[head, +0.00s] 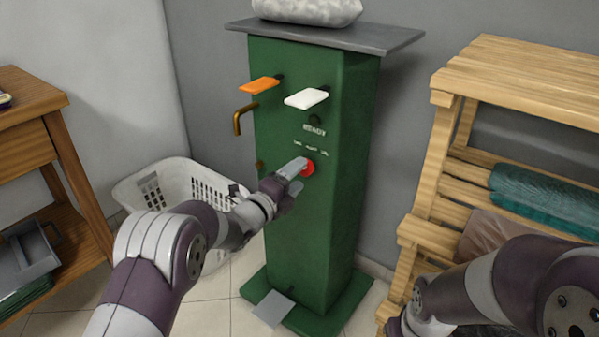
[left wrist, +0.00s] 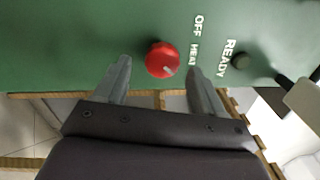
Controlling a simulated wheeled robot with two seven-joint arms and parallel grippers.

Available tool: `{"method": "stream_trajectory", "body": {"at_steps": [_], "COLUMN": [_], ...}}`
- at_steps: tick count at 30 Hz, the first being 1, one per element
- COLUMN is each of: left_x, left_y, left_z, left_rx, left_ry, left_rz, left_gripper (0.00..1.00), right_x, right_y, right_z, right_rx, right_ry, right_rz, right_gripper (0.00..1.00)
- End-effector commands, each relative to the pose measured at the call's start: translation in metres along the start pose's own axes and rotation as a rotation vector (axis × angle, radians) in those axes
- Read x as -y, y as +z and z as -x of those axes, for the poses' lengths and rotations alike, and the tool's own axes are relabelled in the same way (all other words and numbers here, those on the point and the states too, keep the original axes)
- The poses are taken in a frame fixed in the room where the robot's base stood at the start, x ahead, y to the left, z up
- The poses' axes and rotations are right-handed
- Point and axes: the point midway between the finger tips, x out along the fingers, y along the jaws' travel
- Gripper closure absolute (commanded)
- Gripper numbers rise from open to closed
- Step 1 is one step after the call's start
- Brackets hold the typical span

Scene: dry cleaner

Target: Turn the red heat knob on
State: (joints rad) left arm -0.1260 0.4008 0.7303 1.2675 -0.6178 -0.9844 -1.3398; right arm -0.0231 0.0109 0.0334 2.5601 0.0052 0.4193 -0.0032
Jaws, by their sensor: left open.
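The red heat knob (head: 309,168) is on the front of a green cabinet (head: 335,225), below small white lettering. In the left wrist view the knob (left wrist: 162,60) is round, with a pale mark near its edge, and the words OFF and HEAT stand beside it. My left gripper (head: 296,177) is at the panel, its fingers partly covering the knob in the head view. In the left wrist view the gripper (left wrist: 159,68) is open, with one finger on each side of the knob and visible gaps between.
An orange lever (head: 259,86), a white lever (head: 306,98) and a brass hook (head: 241,117) stick out above the knob. A dark round READY light (left wrist: 241,61) is near. A white basket (head: 150,187) stands left, a wooden shelf (head: 440,180) right, a grey pedal (head: 273,308) below.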

Motion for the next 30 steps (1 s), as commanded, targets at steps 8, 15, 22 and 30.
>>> {"method": "stream_trajectory", "body": {"at_steps": [8,15,22,30], "left_x": [0.005,0.001,0.0,-0.002], "left_y": [0.002,0.0,0.0,0.0], "left_z": [0.075,0.106,0.108,0.107], "left_rx": [0.003,0.001,0.001,0.002], "left_ry": [0.003,0.002,0.001,0.01], "left_rz": [0.001,-0.001,-0.001,0.04], "left_gripper": [0.31,0.31,0.31,0.31], "right_x": [0.0,0.0,0.0,0.0], "right_y": [-0.004,-0.004,-0.004,-0.004], "right_z": [0.03,0.036,0.035,0.035], "right_rx": [-0.001,0.0,0.0,0.0], "right_ry": [0.0,0.0,0.0,0.0], "right_rz": [0.0,0.0,0.0,0.0], "right_gripper": [0.57,0.57,0.57,0.57]}}
